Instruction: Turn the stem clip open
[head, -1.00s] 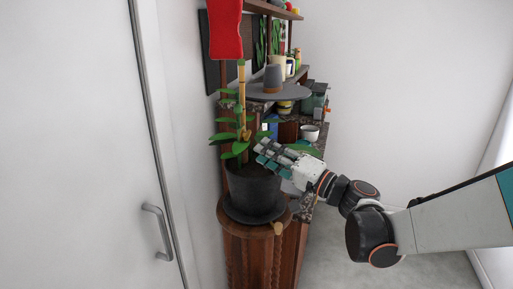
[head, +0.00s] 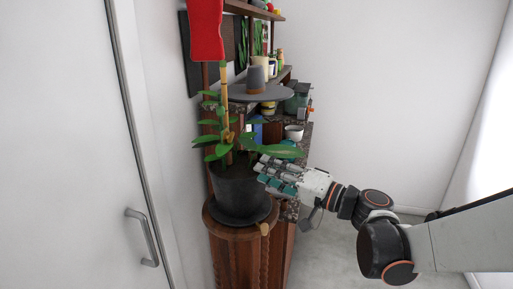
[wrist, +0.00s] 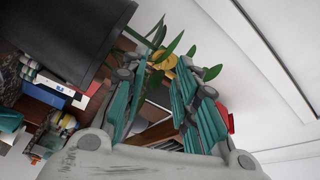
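A potted plant with green leaves stands in a dark pot (head: 238,192), with a tan bamboo-like stake (head: 225,95) rising from it. A small yellow-orange piece on the stem, which looks like the stem clip (head: 229,136), sits among the leaves. In the wrist view the yellow clip (wrist: 164,60) shows between and beyond my fingers, partly covered by leaves; whether it is open or shut cannot be told. My gripper (head: 264,171) is at the right of the pot, near its rim, lower than the clip. Its teal-padded fingers (wrist: 162,78) are spread apart with nothing between them.
The pot stands on a round wooden stand (head: 235,222). A red object (head: 206,30) hangs above the stake. A grey round disc (head: 262,93) and a cluttered shelf lie behind. A white door (head: 60,150) is close at the left; the floor at right is clear.

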